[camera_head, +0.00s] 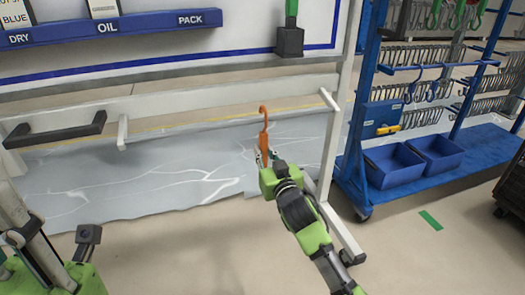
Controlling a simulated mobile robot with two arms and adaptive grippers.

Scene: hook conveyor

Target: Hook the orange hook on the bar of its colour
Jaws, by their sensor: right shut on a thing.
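The orange hook (264,133) stands upright in the middle of the head view, its curved end at the top. My right gripper (264,158) is shut on its lower part, and the fingertips hide the lower end. The hook is held in front of the grey sheet, apart from the white pegs.
A black handle-like bar (55,130) is at the left. White pegs stick out at the left (123,132) and right (328,98). A white post (335,120) stands right of my gripper. A blue rack (365,150) with hooks and blue bins (393,166) stands further right.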

